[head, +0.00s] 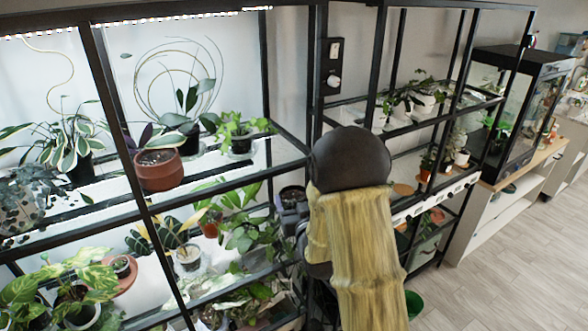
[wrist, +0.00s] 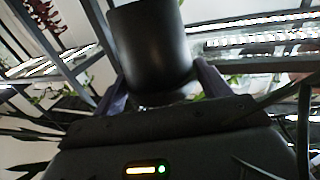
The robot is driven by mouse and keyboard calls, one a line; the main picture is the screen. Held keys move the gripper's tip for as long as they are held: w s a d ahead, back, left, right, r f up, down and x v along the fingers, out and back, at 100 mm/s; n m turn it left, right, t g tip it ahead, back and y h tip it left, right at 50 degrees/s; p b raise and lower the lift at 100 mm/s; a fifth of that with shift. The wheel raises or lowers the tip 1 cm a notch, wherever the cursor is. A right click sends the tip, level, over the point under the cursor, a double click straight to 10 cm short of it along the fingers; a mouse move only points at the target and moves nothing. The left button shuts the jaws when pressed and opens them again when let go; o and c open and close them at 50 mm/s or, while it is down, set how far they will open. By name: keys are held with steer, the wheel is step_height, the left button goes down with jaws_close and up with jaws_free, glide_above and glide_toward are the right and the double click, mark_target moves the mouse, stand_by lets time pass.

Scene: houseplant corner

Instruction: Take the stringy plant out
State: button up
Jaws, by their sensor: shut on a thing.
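My gripper (wrist: 152,90) is shut on a dark, smooth, round pot (wrist: 150,45), which fills the upper middle of the wrist view between the two fingers. In the head view the gripper (head: 293,215) is partly hidden behind my arm, at the shelf's right end. A small dark pot (head: 292,194) shows there just above it. What grows in the held pot is not clear in either view. Thin reddish strands (wrist: 48,14) show at the top left of the wrist view; I cannot tell whether they belong to the held pot.
Black shelf posts and rails (head: 228,183) stand close around my gripper. Leafy plants (head: 245,225) crowd the lower shelf left of it. A brown pot (head: 159,169) stands on the upper shelf. A glass cabinet (head: 500,110) is at right. The wooden floor (head: 500,265) at right is clear.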

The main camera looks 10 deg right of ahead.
steer(key=s+f+b, duration=0.3)
steer(key=f+b, duration=0.1)
steer(key=f, duration=2.7)
steer(key=shift+f+h, duration=0.3)
steer(key=shift+f, duration=0.05)
steer(key=shift+s+d, duration=0.1)
